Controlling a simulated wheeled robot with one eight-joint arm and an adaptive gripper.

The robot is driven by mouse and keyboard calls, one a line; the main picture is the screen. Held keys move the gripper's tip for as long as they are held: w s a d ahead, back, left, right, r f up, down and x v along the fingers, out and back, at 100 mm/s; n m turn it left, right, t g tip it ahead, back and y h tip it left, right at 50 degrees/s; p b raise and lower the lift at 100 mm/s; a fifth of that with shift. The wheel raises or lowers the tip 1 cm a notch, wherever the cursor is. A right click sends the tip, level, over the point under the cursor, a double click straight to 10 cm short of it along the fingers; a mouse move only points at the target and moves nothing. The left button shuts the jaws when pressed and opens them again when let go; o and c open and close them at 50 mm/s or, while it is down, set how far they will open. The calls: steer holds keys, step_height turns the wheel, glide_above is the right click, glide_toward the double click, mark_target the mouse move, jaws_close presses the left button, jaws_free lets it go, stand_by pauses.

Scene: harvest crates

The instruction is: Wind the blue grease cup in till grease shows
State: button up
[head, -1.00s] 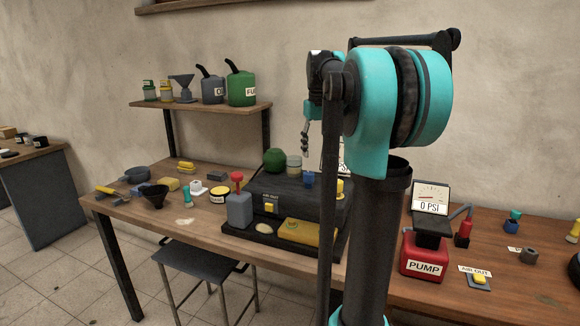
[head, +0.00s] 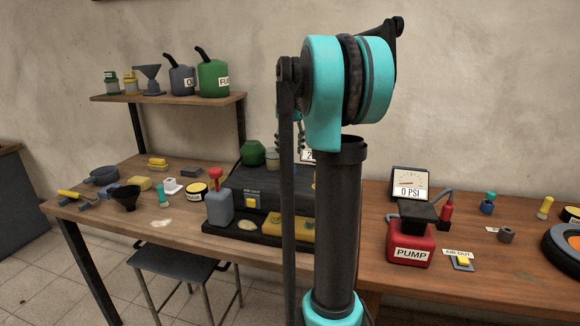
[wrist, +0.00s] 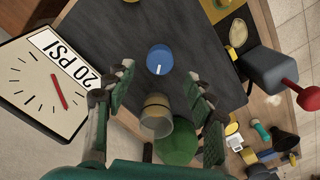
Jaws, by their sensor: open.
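The blue grease cup (wrist: 160,60) shows in the wrist view as a round blue cap with a short white mark, on top of the dark bench block (wrist: 203,58). My gripper (wrist: 159,77) is open, its two padded fingers apart on either side of the picture, with nothing held between them. The cup appears just beyond the fingertips, apart from them. In the head view my arm hides the cup and most of my gripper. I see no grease at the cup.
A tan-banded jar (wrist: 156,118) and a green round container (wrist: 178,146) show between and below the fingers. A gauge (wrist: 47,80) reading 20 PSI stands beside the left finger. A grey can with a red knob (head: 218,208) stands at the block's left. The red pump (head: 409,243) is at right.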

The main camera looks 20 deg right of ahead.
mark_target(290, 165)
steer(key=shift+f, duration=3.15)
steer(key=c, duration=1.2)
